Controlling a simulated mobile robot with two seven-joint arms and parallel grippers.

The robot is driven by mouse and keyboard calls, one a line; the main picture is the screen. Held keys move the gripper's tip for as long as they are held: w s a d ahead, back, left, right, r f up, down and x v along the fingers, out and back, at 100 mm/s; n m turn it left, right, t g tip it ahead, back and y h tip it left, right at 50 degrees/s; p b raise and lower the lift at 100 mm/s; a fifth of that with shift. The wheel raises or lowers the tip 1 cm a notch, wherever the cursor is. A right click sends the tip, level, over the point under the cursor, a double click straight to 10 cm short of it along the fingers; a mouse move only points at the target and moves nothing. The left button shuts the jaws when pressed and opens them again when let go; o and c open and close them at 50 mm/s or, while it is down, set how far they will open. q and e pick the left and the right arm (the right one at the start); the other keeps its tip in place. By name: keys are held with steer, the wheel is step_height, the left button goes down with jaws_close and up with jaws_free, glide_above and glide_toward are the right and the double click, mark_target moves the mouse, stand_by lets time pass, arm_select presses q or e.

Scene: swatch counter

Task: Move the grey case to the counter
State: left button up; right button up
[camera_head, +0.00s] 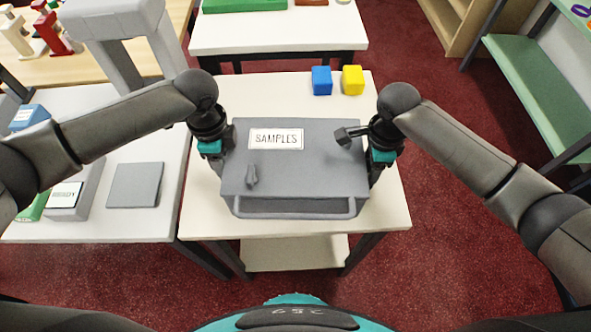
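The grey case (305,175) has a white SAMPLES label (276,139) on top and a bar handle along its near edge. It is over a small white table (392,205); whether it rests on it or is held just above is unclear. My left gripper (222,150) is at the case's left side and my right gripper (377,155) at its right side. Both seem to touch the sides, but their fingertips are mostly hidden, so their grip cannot be told. Which surface is the counter is not marked.
A blue cube (321,80) and a yellow cube (352,80) stand behind the case. A white table on the left (110,225) bears a flat grey square (135,185) and a labelled box (78,192). Another white table (280,35) is at the back. Green shelves (535,85) stand right.

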arm_select(q)
steer(key=shift+f, duration=0.2)
arm_select(e)
steer(key=shift+f, duration=0.2)
arm_select(q)
jaws_close()
arm_select(e)
jaws_close()
arm_select(q)
steer(key=shift+r, duration=0.1)
arm_select(e)
steer(key=shift+r, duration=0.1)
stand_by(0.8)
